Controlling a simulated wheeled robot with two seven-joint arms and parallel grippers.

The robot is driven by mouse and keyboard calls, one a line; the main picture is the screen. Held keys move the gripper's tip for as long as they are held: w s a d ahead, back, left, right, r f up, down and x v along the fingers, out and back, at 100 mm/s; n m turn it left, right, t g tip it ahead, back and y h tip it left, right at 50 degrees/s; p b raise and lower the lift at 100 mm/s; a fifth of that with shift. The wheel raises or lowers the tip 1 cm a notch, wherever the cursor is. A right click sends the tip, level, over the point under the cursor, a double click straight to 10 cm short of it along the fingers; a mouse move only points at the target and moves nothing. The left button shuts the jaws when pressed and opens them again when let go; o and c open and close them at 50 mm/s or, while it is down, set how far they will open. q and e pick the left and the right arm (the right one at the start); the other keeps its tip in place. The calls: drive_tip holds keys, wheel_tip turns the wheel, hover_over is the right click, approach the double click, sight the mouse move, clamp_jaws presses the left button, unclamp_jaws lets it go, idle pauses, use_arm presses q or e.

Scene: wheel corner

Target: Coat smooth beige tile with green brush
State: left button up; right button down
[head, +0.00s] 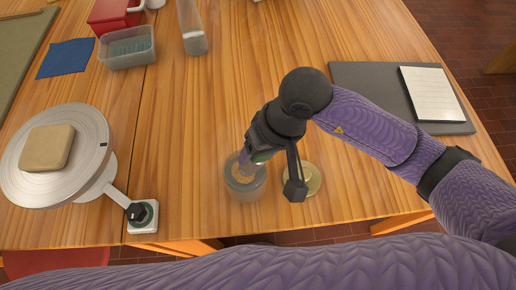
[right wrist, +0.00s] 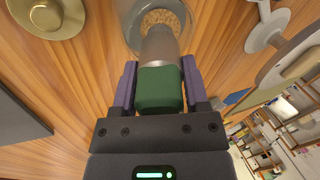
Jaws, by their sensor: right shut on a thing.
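The smooth beige tile (head: 47,148) lies flat on the round grey wheel (head: 88,185) at the left of the head view. My right gripper (head: 250,157) is over the jar (head: 246,192) near the table's front edge. It is shut on the green brush, whose green part (right wrist: 160,90) sits between the fingers in the right wrist view. My left gripper is not in view.
A brass-coloured lid (head: 313,181) lies right of the jar. A dark board (head: 350,85) with a white pad (head: 432,94) is at the right. A grey tub (head: 127,48), a blue cloth (head: 66,58) and a clear bottle (head: 192,30) stand at the back left.

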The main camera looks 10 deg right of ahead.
drive_tip(key=shift+r+p, duration=1.85)
drive_tip(key=shift+r, duration=1.6)
